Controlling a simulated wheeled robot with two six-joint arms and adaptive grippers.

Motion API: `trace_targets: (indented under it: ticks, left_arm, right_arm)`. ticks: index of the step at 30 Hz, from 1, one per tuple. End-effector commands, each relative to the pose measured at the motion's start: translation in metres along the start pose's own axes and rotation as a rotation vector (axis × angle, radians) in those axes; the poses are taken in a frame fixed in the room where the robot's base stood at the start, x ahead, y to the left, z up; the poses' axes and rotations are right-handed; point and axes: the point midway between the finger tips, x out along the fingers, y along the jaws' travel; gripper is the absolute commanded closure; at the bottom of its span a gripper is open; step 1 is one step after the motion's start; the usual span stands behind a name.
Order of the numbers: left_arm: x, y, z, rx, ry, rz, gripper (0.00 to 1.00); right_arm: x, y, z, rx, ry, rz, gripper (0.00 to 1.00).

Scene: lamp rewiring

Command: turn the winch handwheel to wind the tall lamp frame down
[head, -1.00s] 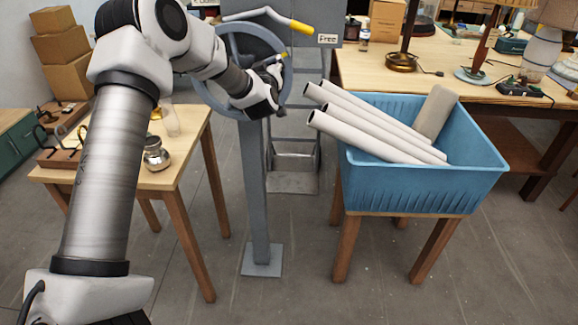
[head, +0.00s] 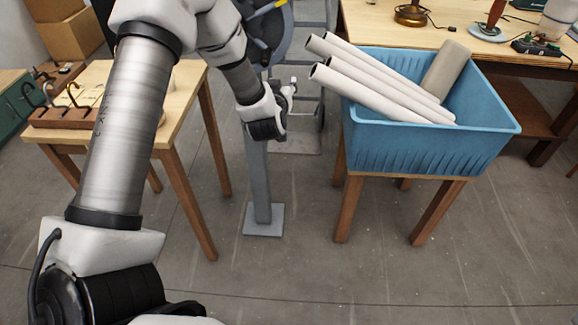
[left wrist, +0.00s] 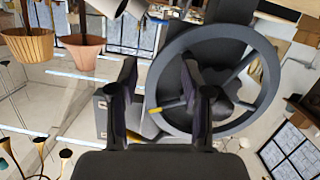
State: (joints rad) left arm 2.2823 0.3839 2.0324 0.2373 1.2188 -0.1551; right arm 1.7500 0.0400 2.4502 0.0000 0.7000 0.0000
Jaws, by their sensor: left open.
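The winch handwheel (head: 270,40) shows at the top edge of the head view, dark grey and partly cut off and hidden by my left arm. It stands on a grey post (head: 258,180). In the left wrist view the handwheel (left wrist: 262,100) is large, with spokes, a hub and a small yellow-tipped part (left wrist: 170,108). My left gripper (head: 290,90) is open, below the wheel in the head view. In the wrist view its fingers (left wrist: 160,85) appear either side of the rim's left part; I cannot tell the depth or any contact. The tall lamp frame is not clearly visible.
A blue bin (head: 430,150) with several pale tubes (head: 375,90) stands right of the post. A wooden table (head: 185,95) with a hook rack (head: 65,115) stands left. A workbench (head: 365,25) with lamp parts is behind. The floor in front is clear.

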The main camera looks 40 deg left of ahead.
Motion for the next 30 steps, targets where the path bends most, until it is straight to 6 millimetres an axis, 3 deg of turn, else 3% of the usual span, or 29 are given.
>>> trace_targets:
  ticks: [3, 21, 30]
  left_arm:
    - [-0.005, 0.003, 0.030, 0.038, -0.050, 0.013, 0.51]
    - [-0.053, 0.008, 0.165, 0.198, -0.323, 0.086, 0.51]
    - [-0.074, 0.006, 0.204, 0.243, -0.415, 0.109, 0.51]
  right_arm:
    - [0.002, 0.000, 0.000, 0.000, 0.000, 0.000, 0.60]
    - [0.007, 0.000, 0.000, 0.000, 0.000, 0.000, 0.60]
    - [0.009, 0.000, 0.000, 0.000, 0.000, 0.000, 0.60]
